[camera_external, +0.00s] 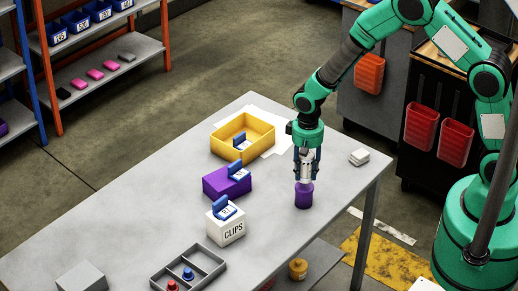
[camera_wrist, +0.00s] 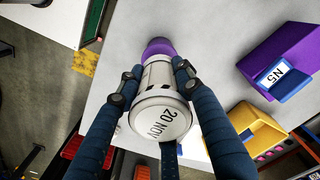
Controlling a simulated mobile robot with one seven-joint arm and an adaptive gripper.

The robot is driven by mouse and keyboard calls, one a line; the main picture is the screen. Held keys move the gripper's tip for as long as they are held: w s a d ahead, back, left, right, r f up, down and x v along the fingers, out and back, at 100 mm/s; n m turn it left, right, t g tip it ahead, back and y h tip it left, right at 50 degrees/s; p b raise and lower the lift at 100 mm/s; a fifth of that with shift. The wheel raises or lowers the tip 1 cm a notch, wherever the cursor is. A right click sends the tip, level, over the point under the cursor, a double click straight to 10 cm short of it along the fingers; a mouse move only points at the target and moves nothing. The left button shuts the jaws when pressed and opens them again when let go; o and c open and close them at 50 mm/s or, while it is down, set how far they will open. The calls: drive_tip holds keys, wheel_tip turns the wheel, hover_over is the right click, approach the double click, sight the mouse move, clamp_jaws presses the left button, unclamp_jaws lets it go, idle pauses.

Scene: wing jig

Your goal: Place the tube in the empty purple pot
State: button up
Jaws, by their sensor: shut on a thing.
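The tube (camera_wrist: 165,112) is a white cylinder with lettering on its end cap. My gripper (camera_external: 307,168) is shut on it, with a finger on each side in the wrist view (camera_wrist: 152,82). The purple pot (camera_external: 304,196) stands on the table directly below my gripper. The tube is upright and its lower end is at the pot's mouth. In the wrist view the pot's purple rim (camera_wrist: 158,46) shows just beyond the tube. I cannot tell how deep the tube sits in the pot.
On the grey table (camera_external: 130,230) are a yellow bin (camera_external: 228,153), a purple box (camera_external: 218,184), a white CLIPS box (camera_external: 232,232) and a grey divided tray (camera_external: 168,272) with red and blue pieces. A small white block (camera_external: 359,157) lies right of the pot.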

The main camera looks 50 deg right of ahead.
sight(305, 177)
drive_tip(key=shift+f, duration=1.5)
drive_tip(key=shift+f, duration=0.2)
drive_tip(key=o, duration=1.2)
drive_tip(key=shift+r, duration=0.15)
wheel_tip(305, 177, up, 12)
drive_tip(key=shift+r+p, duration=0.1)
drive_tip(key=shift+p, duration=0.2)
